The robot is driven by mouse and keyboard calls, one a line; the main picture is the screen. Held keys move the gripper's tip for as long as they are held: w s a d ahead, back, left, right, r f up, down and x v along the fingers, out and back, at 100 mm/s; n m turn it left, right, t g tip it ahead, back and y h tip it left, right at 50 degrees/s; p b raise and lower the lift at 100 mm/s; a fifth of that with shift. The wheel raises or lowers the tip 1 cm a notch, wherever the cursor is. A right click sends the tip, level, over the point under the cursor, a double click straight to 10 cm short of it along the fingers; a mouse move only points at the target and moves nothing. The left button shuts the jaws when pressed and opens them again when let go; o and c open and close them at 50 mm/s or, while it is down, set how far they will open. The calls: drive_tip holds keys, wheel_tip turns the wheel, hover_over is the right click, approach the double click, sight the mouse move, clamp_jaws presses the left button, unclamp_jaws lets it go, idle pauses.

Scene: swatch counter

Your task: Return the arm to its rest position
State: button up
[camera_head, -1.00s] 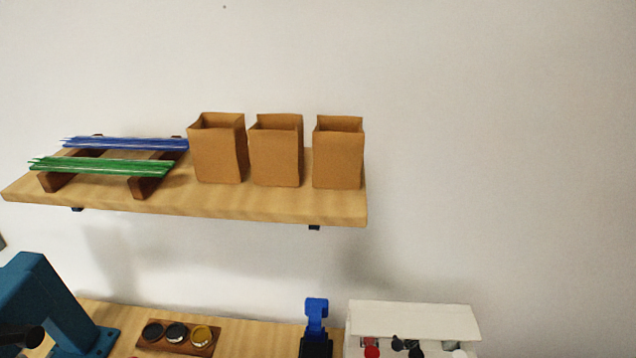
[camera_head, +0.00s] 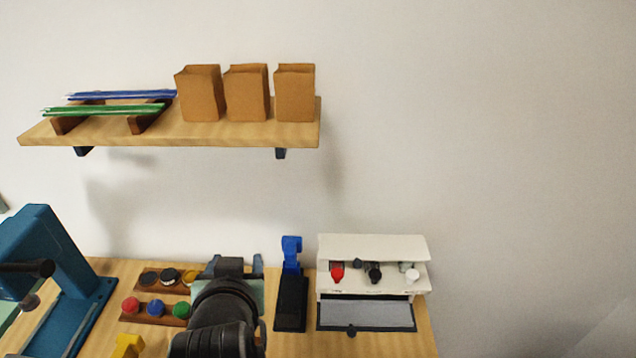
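My arm and gripper (camera_head: 232,268) show at the bottom centre, dark grey and seen from behind, over the wooden counter (camera_head: 385,345). The gripper's body lies in front of a pale green surface, left of a black stand with a blue top. My wrist hides the fingertips, so I cannot tell whether they are open or holding anything.
A blue press (camera_head: 45,265) stands at the left. Racks with round-topped pieces (camera_head: 155,309) lie beside my arm, with a yellow object (camera_head: 128,345) in front. A blue-topped black stand (camera_head: 291,300) and white box (camera_head: 372,248) are right. A shelf (camera_head: 240,135) holds paper bags (camera_head: 247,95).

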drive_tip(key=d+r+t, duration=0.4)
drive_tip(key=r+t, duration=0.1)
drive_tip(key=r, duration=0.8)
drive_tip(key=d+r+t, duration=0.3)
drive_tip(key=r+t, duration=0.1)
drive_tip(key=r, duration=0.9)
drive_tip(key=s+d+r+t+h, duration=0.1)
drive_tip(key=s+d+r+t, duration=0.1)
drive_tip(key=s+r, duration=0.3)
drive_tip(key=s+d+r+t+h, duration=0.1)
drive_tip(key=s+d+r+t, duration=0.2)
drive_tip(key=r, duration=0.8)
drive_tip(key=s+t, duration=0.1)
drive_tip(key=s, duration=0.1)
drive_tip(key=shift+s+m+t+b, duration=0.4)
drive_tip(key=shift+d, duration=0.1)
